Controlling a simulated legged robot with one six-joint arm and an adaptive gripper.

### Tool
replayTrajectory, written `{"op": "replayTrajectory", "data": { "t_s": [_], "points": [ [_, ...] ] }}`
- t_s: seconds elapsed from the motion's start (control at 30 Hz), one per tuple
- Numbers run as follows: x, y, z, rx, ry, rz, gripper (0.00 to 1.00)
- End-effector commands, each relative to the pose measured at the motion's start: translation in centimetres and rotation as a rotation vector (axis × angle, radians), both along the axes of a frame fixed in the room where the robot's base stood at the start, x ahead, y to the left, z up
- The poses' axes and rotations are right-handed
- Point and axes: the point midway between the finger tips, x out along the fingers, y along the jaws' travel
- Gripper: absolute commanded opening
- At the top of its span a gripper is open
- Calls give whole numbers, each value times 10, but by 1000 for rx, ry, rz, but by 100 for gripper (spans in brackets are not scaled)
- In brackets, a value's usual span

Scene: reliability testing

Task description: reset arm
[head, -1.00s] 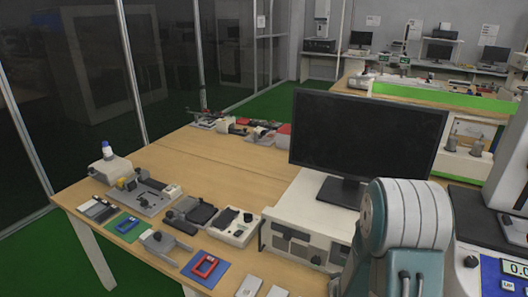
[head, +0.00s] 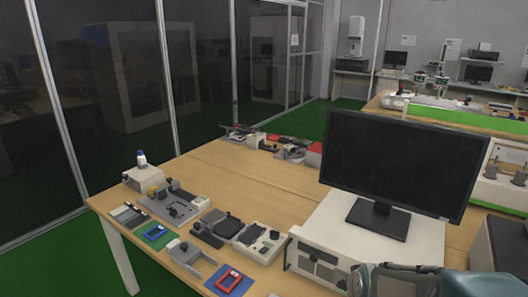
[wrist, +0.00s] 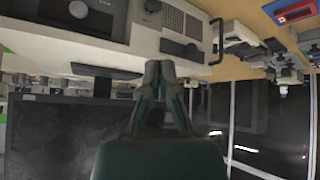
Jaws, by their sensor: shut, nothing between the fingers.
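My gripper (wrist: 159,72) shows in the wrist view, its two fingers together and empty. The wrist picture is upside down. The fingertips appear in front of the white instrument box (wrist: 185,30) and the dark monitor (wrist: 60,125), touching neither as far as I can tell. In the head view only a grey-teal part of my arm shows at the bottom right edge; the fingers are hidden there.
The wooden table (head: 225,175) carries the monitor (head: 400,160) on the white box (head: 325,240). Several fixtures, a blue mat with a red-framed device (head: 229,279) and a small bottle (head: 141,159) stand at the left. The table's middle is clear; green floor (head: 340,115) lies beyond.

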Motion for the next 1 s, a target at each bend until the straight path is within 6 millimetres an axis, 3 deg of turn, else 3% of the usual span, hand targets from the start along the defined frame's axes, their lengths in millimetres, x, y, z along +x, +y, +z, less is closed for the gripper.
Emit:
{"op": "replayTrajectory", "data": {
  "t_s": [0.2,0.5,1.0],
  "points": [
    [-30,16,36,24,25,3,0],
    [-80,34,73,56,73,1,0],
    [-168,53,111,96,149,-4,0]
  ]
}}
